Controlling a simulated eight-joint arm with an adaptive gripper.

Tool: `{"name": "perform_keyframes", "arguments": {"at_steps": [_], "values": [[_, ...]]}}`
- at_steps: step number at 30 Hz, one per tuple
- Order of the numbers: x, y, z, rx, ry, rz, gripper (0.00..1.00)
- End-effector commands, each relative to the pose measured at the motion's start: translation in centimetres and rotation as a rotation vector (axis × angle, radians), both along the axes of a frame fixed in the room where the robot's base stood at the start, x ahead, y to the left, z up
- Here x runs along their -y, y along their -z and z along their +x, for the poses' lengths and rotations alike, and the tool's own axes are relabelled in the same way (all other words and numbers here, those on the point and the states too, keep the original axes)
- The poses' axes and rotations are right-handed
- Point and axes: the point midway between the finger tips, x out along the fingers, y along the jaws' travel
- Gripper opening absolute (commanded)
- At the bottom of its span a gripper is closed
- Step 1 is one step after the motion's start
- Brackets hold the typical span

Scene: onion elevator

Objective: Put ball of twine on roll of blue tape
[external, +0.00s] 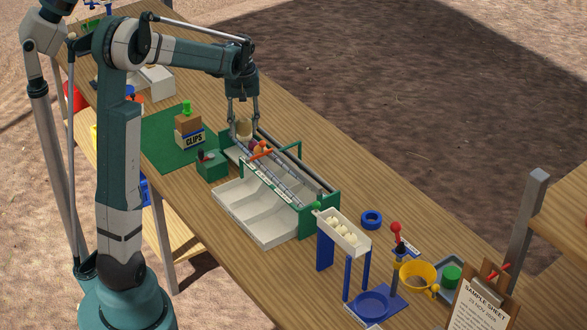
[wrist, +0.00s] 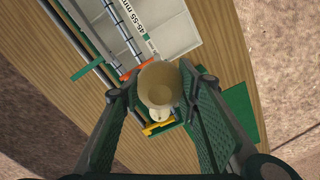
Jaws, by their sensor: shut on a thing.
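My gripper (external: 241,130) is shut on a tan rounded thing, which looks like the ball of twine (external: 243,127). It holds it over the far end of the green-framed sorter. In the wrist view the ball of twine (wrist: 160,84) sits between the two finger pads (wrist: 158,88), with a small pale part below it. The roll of blue tape (external: 371,219) lies flat on the wooden table, right of the sorter, with its ring hole showing. It is well away from my gripper and does not show in the wrist view.
The sorter (external: 316,221) with rails and white trays (external: 258,220) stands between my gripper and the tape. A white chute on blue legs (external: 325,250) stands close left of the tape. A red-knobbed lever (external: 396,230) and yellow cup (external: 417,275) are right of it.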

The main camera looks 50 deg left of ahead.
Motion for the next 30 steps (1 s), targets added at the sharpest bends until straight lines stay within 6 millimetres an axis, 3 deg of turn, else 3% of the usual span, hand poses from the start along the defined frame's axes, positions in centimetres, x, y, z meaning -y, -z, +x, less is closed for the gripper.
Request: {"name": "perform_keyframes", "arguments": {"at_steps": [15,30], "values": [[10.1,-0.1,10.3,0.0,0.332,0.0,0.19],[22.1,0.1,18.2,0.0,0.649,0.0,0.19]]}}
